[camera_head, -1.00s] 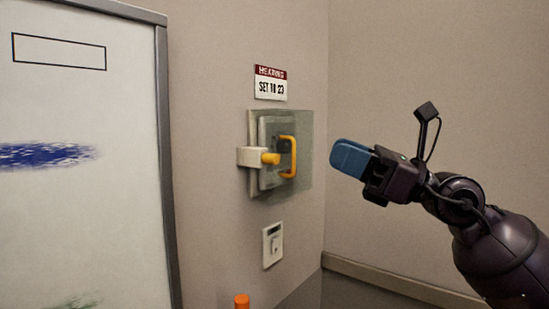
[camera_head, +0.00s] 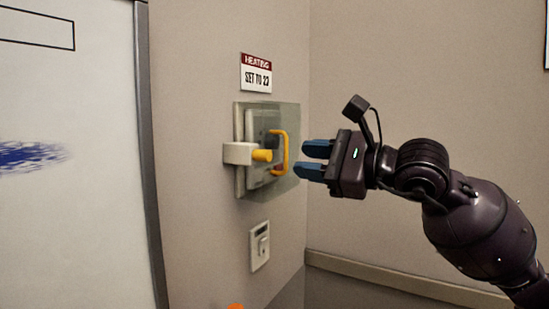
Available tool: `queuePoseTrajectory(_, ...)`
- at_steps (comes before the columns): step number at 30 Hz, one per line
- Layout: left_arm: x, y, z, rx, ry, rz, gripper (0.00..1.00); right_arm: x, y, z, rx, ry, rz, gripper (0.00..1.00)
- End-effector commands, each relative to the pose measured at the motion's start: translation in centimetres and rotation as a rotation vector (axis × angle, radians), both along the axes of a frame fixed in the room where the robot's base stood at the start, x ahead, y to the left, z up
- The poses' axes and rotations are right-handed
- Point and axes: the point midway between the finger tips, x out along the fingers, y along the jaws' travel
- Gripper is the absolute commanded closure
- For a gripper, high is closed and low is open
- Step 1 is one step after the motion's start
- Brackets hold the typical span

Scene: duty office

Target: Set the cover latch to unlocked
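The cover latch is a cream block (camera_head: 237,153) with a yellow knob (camera_head: 262,155) at the left side of a clear cover (camera_head: 285,118) on the wall. The cover has a yellow handle (camera_head: 285,152) and encloses a pale box. My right gripper (camera_head: 308,161) is just right of the cover. Its two blue fingers are apart with nothing between them, and the fingertips point left towards the handle. I cannot tell whether they touch the cover. My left gripper is not in view.
A sign reading "HEATING SET TO 23" (camera_head: 256,73) is above the cover. A white wall switch (camera_head: 260,246) is below it. A whiteboard (camera_head: 75,220) with a grey frame stands at the left. An orange object (camera_head: 236,306) shows at the bottom edge. The wall corner is close on the right.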

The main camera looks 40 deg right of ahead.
Motion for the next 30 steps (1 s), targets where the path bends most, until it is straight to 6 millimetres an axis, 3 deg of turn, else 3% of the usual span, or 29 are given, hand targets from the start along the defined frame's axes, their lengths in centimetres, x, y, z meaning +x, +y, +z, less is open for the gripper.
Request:
queuePoseTrajectory(15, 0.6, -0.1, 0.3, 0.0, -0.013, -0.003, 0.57, 5.4, 2.2, 0.1, 0.001, 0.0, 0.001, 0.66)
queuePoseTrajectory(30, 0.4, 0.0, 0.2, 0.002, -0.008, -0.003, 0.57, 6.4, 2.6, 0.0, 0.001, 0.0, 0.0, 0.66)
